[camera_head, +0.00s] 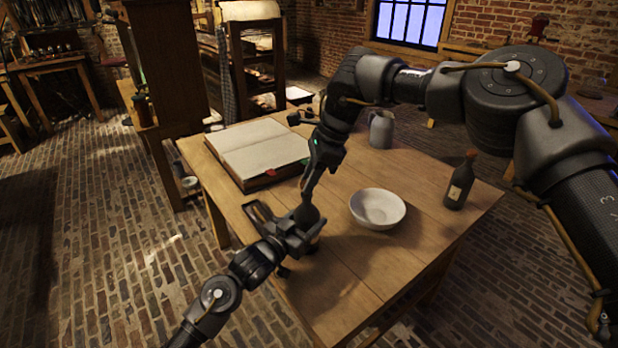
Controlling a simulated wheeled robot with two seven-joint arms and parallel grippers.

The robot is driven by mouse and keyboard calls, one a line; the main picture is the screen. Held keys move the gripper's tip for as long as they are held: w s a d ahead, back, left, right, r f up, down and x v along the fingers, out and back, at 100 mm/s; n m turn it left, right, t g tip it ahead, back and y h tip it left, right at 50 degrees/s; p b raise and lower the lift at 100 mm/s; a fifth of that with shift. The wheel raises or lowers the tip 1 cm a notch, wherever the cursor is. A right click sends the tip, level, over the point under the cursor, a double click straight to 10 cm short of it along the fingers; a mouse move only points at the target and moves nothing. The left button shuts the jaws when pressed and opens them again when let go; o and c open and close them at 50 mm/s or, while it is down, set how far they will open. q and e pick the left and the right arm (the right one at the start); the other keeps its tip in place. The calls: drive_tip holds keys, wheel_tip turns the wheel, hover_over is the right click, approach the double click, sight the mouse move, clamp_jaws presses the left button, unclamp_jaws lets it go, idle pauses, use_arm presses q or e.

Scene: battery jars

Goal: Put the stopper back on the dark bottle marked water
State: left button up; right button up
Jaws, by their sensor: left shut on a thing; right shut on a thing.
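My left gripper (299,236) is low over the near left part of the table and is shut around a dark bottle (307,214). The bottle stands about upright at the table, its lower part mostly hidden by the gripper. Any marking on it cannot be read. My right gripper (309,192) points down right above the bottle's neck, with its fingers shut. What it holds, seemingly the stopper, is too small and hidden to make out. I cannot tell whether it touches the bottle's mouth.
A second dark bottle (460,182) with a label and reddish top stands at the table's right. A white bowl (377,209) is just right of my grippers. An open book (258,150) lies at the back left, a grey jug (381,130) at the back. The wooden table's (345,278) front is clear.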

drive_tip(key=shift+f, duration=0.65)
drive_tip(key=o, duration=1)
use_arm(q)
drive_tip(key=shift+w, duration=0.1)
use_arm(e)
drive_tip(key=v, duration=1.2)
use_arm(q)
drive_tip(key=o, duration=1.5)
drive_tip(key=shift+c, duration=0.2)
